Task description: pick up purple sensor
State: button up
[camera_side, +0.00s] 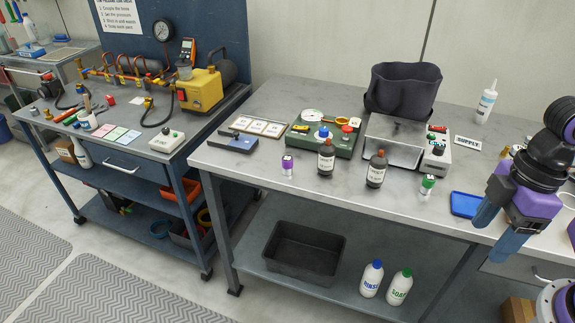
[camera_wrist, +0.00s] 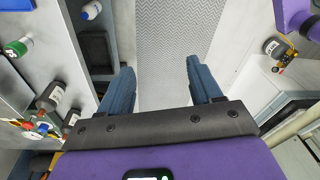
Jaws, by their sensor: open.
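My gripper (camera_side: 489,238) is at the right end of the bench, far to the right of the sensor. Its blue fingers point down and left, apart and empty. In the wrist view my gripper (camera_wrist: 160,68) has a wide gap between the fingers, with only floor mat behind.
A green-banded cylinder (camera_side: 427,186) and blue tray (camera_side: 465,204) lie nearer my gripper.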

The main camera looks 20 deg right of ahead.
jog(key=w+a+m+t+y, duration=0.1)
jog(key=w+a+m+y, duration=0.1)
jog(key=w+a, duration=0.5)
jog(key=w+a+m+y, duration=0.1)
jog(key=w+a+y, duration=0.15)
jog(key=a, duration=0.75)
jog(key=w+a+f+m+t, duration=0.1)
jog(key=w+a+m+t, duration=0.25)
jog(key=w+a, duration=0.5)
jog(key=w+a+f+m+t, duration=0.25)
jog(key=w+a+t, duration=0.2)
jog(key=w, duration=0.65)
jog(key=m+t+h, duration=0.3)
jog(key=m+h, duration=0.6)
jog(key=h, duration=0.4)
send_near(288, 159)
jog(key=shift+y, duration=0.35)
jog(key=x, duration=0.3)
jog(key=f+x, duration=0.1)
jog(key=x, duration=0.2)
jog(key=shift+w+f, duration=0.15)
jog(key=shift+w, duration=0.1)
jog(key=shift+d+r+x, duration=0.15)
jog(key=shift+x, duration=1.2)
jog(key=shift+d+r+x, duration=0.15)
jog(key=shift+x, duration=1.15)
jog(key=c, duration=1.1)
